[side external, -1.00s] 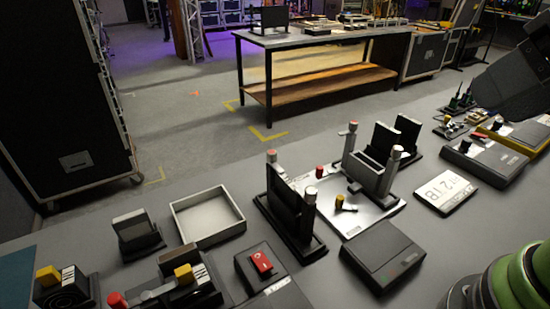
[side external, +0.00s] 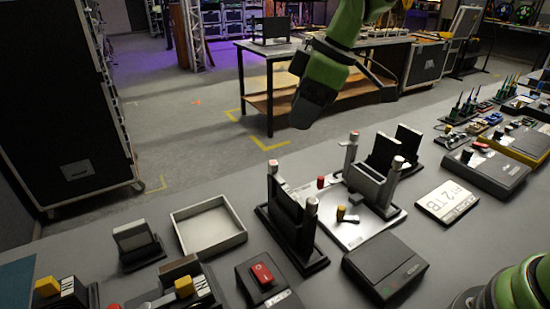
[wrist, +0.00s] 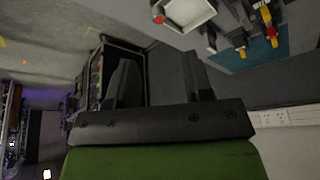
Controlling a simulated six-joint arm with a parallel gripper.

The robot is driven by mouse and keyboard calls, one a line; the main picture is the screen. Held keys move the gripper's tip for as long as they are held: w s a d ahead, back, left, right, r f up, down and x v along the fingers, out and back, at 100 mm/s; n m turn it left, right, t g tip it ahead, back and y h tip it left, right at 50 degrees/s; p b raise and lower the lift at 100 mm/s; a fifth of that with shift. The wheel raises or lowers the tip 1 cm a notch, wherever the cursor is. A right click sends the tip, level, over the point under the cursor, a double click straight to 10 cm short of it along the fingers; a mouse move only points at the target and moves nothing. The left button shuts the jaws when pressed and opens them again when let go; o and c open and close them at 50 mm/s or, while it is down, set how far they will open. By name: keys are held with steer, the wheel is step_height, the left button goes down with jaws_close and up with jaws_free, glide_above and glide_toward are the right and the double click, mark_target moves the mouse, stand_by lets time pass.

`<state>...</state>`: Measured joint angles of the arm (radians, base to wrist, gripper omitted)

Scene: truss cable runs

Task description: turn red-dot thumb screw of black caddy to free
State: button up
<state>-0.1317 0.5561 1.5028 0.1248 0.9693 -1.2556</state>
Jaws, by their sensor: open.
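The black caddy (side external: 291,222) stands upright at the middle of the bench in the side view. Light posts with reddish tops stand at its ends, a far one (side external: 271,166) and a near one (side external: 311,206). I cannot tell which top is the red dot, or how either screw is turned. My gripper (wrist: 160,78) is open and empty in the wrist view. In the side view its dark end (side external: 314,98) hangs in the air above and behind the caddy, clear of it.
A grey caddy (side external: 372,184) with similar posts stands right of the black one on a pale plate (side external: 346,233). A dark box (side external: 386,268), a red-switch box (side external: 263,274) and an empty white tray (side external: 208,226) are nearby. Several devices line the right side.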

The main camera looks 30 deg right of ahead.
mark_target(274, 162)
steer(key=shift+n, duration=0.3)
steer(key=x, duration=1.1)
steer(key=shift+w+f, duration=0.15)
jaws_close()
